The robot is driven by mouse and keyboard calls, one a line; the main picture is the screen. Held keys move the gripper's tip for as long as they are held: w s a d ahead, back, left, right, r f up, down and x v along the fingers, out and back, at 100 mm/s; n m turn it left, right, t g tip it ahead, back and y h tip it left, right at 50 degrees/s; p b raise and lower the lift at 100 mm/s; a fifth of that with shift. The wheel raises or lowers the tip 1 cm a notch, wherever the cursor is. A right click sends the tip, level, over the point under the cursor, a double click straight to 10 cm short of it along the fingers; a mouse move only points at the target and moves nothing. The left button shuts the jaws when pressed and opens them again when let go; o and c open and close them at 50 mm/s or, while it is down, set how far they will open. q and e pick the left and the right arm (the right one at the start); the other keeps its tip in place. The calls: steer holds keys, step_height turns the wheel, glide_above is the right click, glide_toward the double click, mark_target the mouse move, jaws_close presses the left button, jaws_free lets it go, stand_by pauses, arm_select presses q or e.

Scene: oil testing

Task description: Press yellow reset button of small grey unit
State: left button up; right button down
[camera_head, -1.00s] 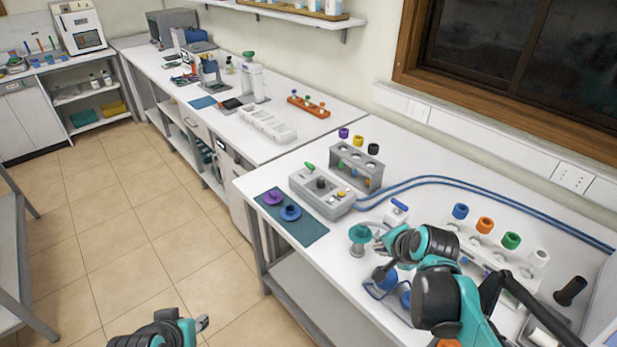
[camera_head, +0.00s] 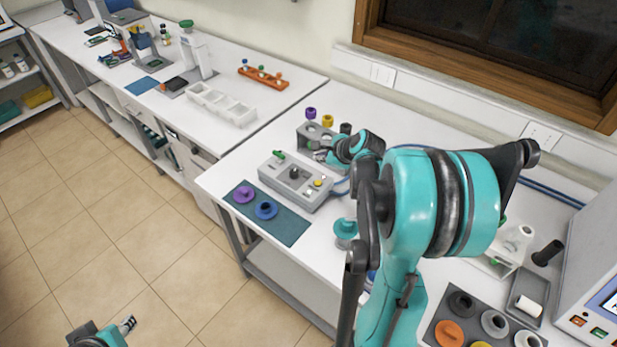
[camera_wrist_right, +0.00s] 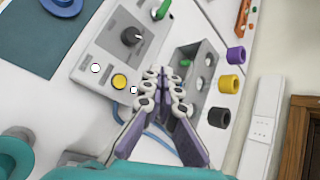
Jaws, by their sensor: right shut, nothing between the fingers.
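The small grey unit (camera_head: 275,172) sits on the bench in the head view, with a green switch (camera_head: 278,155), a dark knob (camera_head: 294,173) and a yellow button (camera_head: 317,184). In the right wrist view the unit (camera_wrist_right: 92,58) and its yellow button (camera_wrist_right: 119,82) show close up. My right gripper (camera_head: 324,154) is above the bench by the unit's right end; its fingertips show in the wrist view (camera_wrist_right: 163,74). It is shut and empty, to the right of the button in the wrist view; contact does not show. My left gripper (camera_head: 127,325) is over the floor, too small to read.
A dark mat (camera_head: 284,225) with purple and blue pieces lies in front of the unit. A teal-topped piece (camera_head: 345,231) stands to the right.

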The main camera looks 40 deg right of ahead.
mark_target(319, 184)
steer(key=shift+s, duration=0.15)
step_height(319, 184, down, 9)
steer(key=b, duration=0.7)
stand_by(1.3)
steer(key=shift+f+b, duration=0.35)
steer(key=shift+b, duration=0.05)
steer(key=shift+f+b, duration=0.4)
stand_by(0.6)
steer(key=shift+r, duration=0.15)
steer(key=shift+r+p, duration=0.65)
steer(key=shift+r, duration=0.1)
